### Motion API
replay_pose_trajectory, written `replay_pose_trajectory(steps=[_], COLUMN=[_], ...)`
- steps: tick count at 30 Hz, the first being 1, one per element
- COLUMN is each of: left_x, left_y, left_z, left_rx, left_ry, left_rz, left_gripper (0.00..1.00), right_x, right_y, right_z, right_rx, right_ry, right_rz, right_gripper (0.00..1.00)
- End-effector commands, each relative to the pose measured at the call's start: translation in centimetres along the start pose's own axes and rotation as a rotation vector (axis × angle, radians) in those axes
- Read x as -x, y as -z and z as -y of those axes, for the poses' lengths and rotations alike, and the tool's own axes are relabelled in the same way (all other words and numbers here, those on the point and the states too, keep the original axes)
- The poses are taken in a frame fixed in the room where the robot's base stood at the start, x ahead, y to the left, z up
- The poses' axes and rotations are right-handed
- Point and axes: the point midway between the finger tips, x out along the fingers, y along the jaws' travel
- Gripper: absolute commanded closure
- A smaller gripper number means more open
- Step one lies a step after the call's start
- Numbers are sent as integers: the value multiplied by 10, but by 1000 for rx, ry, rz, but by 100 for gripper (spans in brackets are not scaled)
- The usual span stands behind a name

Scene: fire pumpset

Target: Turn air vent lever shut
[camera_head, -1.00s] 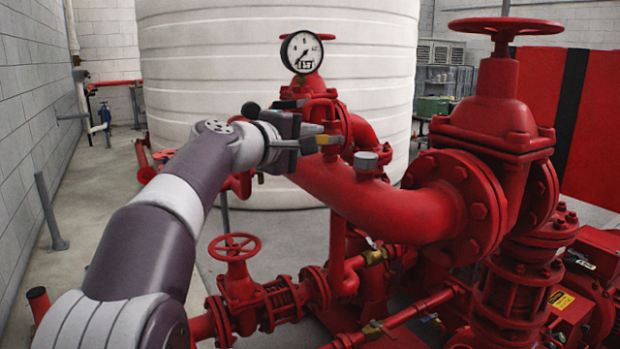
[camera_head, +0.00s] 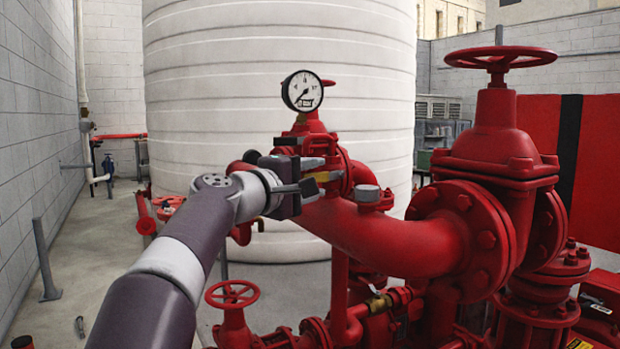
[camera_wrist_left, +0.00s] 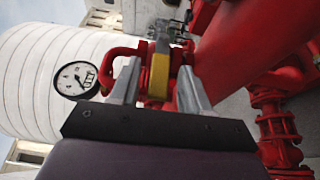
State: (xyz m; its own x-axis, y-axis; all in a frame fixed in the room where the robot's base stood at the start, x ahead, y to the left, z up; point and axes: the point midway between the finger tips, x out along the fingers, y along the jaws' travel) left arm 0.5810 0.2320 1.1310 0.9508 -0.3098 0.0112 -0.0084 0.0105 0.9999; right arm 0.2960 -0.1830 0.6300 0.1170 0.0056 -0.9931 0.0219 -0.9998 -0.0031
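The air vent lever, with a yellow handle (camera_head: 327,176), sits on the red pipework below the pressure gauge. My left gripper (camera_head: 318,175) is at the lever, with one finger above it and one below in the head view. In the left wrist view the yellow handle (camera_wrist_left: 158,75) lies between the two grey fingers (camera_wrist_left: 160,88), with a visible gap on each side. The fingers look apart, not clamped on it. The lever's pivot is partly hidden by the gripper. My right gripper is in neither view.
The pressure gauge (camera_head: 302,91) stands just above the gripper. A thick red pipe (camera_head: 390,238) runs right below it to a flanged valve with a handwheel (camera_head: 502,58). A small handwheel (camera_head: 231,293) is lower left. A white tank (camera_head: 215,120) fills the background.

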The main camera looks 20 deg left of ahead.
Motion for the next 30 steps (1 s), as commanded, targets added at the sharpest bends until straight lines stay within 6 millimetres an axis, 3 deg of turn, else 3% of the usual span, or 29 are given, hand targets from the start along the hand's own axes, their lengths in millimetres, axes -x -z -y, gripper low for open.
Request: replay_pose_trajectory(steps=[11,24,30], left_x=[11,99,120], left_y=[1,-1,-2], left_z=[-2,-1,-1], left_rx=[-1,-2,-2], left_ry=[-4,0,1], left_rz=[-1,-2,1], left_gripper=[54,54,54], right_x=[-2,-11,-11], right_y=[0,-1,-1], right_z=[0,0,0], right_rx=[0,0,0], right_ry=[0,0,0], right_rz=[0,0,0], right_gripper=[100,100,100])
